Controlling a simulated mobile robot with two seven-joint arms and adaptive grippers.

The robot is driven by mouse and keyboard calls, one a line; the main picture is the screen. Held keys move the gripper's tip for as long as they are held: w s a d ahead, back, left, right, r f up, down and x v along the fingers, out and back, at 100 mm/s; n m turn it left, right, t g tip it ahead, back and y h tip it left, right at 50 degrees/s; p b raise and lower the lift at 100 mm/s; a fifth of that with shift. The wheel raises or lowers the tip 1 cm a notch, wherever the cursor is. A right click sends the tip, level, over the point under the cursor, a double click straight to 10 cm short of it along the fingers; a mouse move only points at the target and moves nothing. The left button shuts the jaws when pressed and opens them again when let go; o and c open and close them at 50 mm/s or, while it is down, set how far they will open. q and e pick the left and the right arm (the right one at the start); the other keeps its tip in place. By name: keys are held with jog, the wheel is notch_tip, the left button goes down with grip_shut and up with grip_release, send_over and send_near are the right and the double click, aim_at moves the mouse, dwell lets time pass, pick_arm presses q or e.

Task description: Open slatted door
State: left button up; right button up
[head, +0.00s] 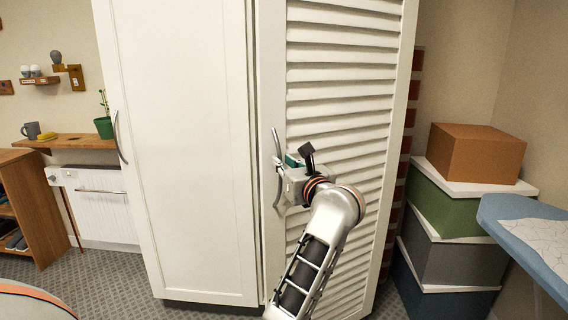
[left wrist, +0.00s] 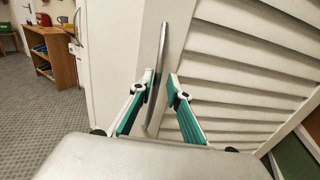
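The slatted door (head: 340,98) is a white panel with slanted slats at the centre right of the head view. It looks shut or nearly so. Its curved metal handle (head: 277,143) stands upright on the door's left frame. My left gripper (head: 283,172) is at the handle, partly hiding it. In the left wrist view, the handle (left wrist: 162,62) runs between the two green-padded fingers (left wrist: 162,79). The fingers are apart, with a small gap visible to the right of the handle; contact on the left is unclear. My right gripper is not in view.
A plain white door (head: 190,140) with its own handle (head: 119,137) adjoins on the left. Stacked boxes (head: 455,215) and an ironing board (head: 530,225) stand at the right. A wooden shelf unit (head: 35,220) is at the far left. Carpeted floor (head: 105,285) shows at lower left.

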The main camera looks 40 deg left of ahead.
pick_arm(q)
jog(key=s+d, duration=0.2)
jog(key=d, duration=0.7)
jog(key=shift+p, duration=0.3)
dwell(0.5)
jog(key=shift+o, duration=0.5)
jog(key=shift+s, duration=0.1)
